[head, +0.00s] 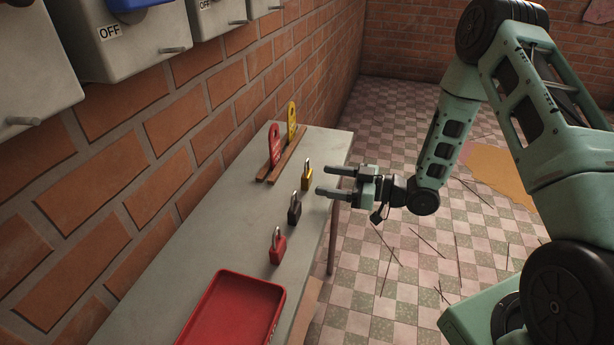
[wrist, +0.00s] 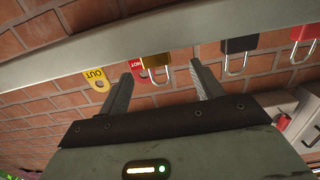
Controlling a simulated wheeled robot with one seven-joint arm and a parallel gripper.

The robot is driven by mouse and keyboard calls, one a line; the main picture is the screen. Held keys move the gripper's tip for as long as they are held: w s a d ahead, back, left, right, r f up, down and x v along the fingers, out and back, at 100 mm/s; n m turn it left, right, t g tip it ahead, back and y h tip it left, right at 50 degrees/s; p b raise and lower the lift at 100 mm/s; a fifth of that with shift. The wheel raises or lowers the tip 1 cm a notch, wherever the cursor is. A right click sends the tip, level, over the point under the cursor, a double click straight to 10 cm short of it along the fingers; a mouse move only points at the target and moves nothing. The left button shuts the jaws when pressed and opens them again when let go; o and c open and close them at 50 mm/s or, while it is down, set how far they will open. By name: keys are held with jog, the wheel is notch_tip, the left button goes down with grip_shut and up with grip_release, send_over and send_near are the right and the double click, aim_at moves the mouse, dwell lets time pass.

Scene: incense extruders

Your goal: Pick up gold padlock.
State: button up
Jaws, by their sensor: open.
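The gold padlock (head: 307,176) stands upright with its shackle up on the grey table, near the table's right edge. My gripper (head: 323,181) is open and empty. Its two fingers point left toward the gold padlock from over the table's right edge, with the tips close to it. In the wrist view the gold padlock (wrist: 155,61) shows between the fingertips (wrist: 161,69), seemingly just beyond them. I cannot tell whether anything touches.
A black padlock (head: 294,212) and a red padlock (head: 278,249) stand nearer in a row. A wooden rack (head: 284,164) behind holds a red tag (head: 275,146) and a yellow tag (head: 292,121). A red tray (head: 279,310) lies at the near end. A brick wall (head: 190,118) borders the table (head: 225,215).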

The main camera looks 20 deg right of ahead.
aim_at(311, 176)
jog(key=shift+w+p+x, duration=0.25)
jog(key=shift+p+x, duration=0.25)
jog(key=shift+x, duration=2.7)
jog(key=shift+d, duration=0.2)
jog(key=c, duration=1.2)
